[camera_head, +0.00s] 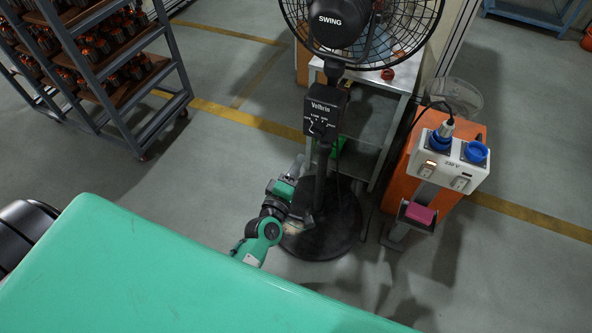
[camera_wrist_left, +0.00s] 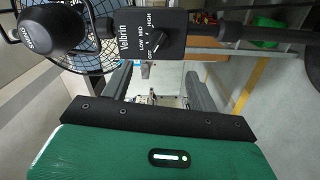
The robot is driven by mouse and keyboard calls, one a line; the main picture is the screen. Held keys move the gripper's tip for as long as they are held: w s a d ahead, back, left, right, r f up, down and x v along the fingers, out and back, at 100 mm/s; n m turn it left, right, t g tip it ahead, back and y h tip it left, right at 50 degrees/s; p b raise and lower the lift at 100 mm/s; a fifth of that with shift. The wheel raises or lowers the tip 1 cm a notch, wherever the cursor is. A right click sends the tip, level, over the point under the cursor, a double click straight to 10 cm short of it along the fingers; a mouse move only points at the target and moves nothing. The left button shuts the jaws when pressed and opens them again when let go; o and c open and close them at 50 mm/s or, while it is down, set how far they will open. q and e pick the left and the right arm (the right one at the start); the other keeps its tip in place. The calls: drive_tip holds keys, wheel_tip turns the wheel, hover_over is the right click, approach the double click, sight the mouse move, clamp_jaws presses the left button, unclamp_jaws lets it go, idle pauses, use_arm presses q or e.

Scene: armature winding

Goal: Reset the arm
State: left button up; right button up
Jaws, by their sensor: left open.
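My left gripper (camera_head: 298,165) is low beside the pole of the black standing fan (camera_head: 322,185), below its control box (camera_head: 325,112). In the left wrist view its two dark fingers (camera_wrist_left: 160,82) are spread apart, with only background between them. The control box (camera_wrist_left: 185,35) fills the upper part of that view, just beyond the fingers, with a dial (camera_wrist_left: 158,40) marked LOW, MID and HIGH. From these views I cannot tell whether a finger touches the pole. My right gripper is not in view.
A metal table (camera_head: 395,90) is behind the fan. A rack (camera_head: 125,90) with several motor-like parts stands at upper left. Open floor (camera_head: 215,165) lies between rack and fan.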

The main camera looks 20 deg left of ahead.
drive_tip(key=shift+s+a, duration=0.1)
use_arm(q)
drive_tip(key=s+d+f+m+g+h+p, duration=0.1)
drive_tip(key=s+f+m+g, duration=0.25)
drive_tip(key=f, duration=0.65)
drive_tip(key=s+f+m+g, duration=0.25)
drive_tip(key=s+f, duration=0.25)
drive_tip(key=f, duration=0.4)
drive_tip(key=s+d+f+m+g+h+p, duration=0.1)
drive_tip(key=s+f+m+g, duration=0.2)
drive_tip(key=f, duration=0.7)
drive_tip(key=s+a+f+m+g+y, duration=0.1)
drive_tip(key=s+a+f+m+g, duration=0.1)
drive_tip(key=s+f, duration=0.4)
drive_tip(key=s+a+f+m+g+p, duration=0.1)
drive_tip(key=s+a+f+m+g, duration=0.2)
drive_tip(key=s, duration=1.3)
drive_tip(key=s+a+f+m+g+y+p, duration=0.1)
drive_tip(key=s+a+f+m+g, duration=0.2)
drive_tip(key=s+f, duration=0.6)
drive_tip(key=shift+s+a+m+y, duration=0.3)
drive_tip(key=shift+s+a+m, duration=0.35)
drive_tip(key=shift+s, duration=0.55)
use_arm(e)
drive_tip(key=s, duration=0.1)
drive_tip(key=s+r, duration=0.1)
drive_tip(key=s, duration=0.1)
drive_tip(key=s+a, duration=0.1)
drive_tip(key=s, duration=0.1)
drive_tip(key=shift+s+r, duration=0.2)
